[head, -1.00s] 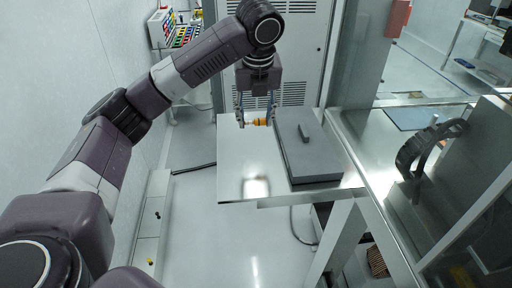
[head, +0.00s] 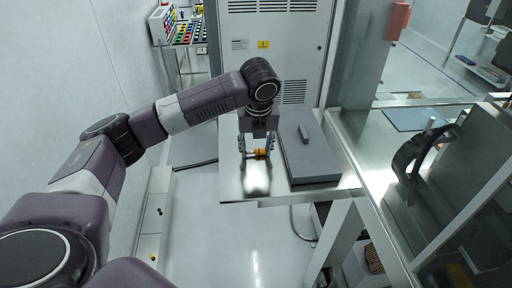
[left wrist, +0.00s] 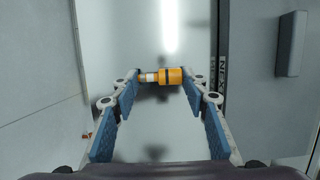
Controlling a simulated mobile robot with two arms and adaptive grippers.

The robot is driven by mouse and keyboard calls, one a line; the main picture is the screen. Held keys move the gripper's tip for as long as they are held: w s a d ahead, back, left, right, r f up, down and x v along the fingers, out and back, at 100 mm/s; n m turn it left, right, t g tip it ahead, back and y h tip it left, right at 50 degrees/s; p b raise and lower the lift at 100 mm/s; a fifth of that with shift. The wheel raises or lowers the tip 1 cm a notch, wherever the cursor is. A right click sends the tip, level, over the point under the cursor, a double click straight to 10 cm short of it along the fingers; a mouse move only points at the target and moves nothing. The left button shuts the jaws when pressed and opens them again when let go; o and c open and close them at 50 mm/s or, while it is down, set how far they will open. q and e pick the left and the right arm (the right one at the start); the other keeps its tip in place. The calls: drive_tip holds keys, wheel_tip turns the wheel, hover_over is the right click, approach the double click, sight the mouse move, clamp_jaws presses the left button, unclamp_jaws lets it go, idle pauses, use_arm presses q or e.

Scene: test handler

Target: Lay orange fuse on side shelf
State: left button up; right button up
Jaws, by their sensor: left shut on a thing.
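The orange fuse (left wrist: 166,77) lies crosswise between the fingertips of my left gripper (left wrist: 163,84) in the left wrist view. In the head view, the fuse (head: 260,152) and the left gripper (head: 257,156) are over the shiny side shelf (head: 235,183), left of a grey box. I cannot tell whether the fuse touches the shelf. My right gripper is not in view.
The grey flat box (head: 309,160) with a raised handle stands on the shelf's right part. The front left of the shelf is clear. A tall cabinet (head: 262,70) stands behind. A machine with a dark curved part (head: 412,155) is at the right.

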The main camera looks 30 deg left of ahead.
use_arm(q)
drive_tip(key=o, duration=0.8)
drive_tip(key=b+v, duration=0.3)
drive_tip(key=v, duration=0.4)
drive_tip(key=shift+v, duration=2.55)
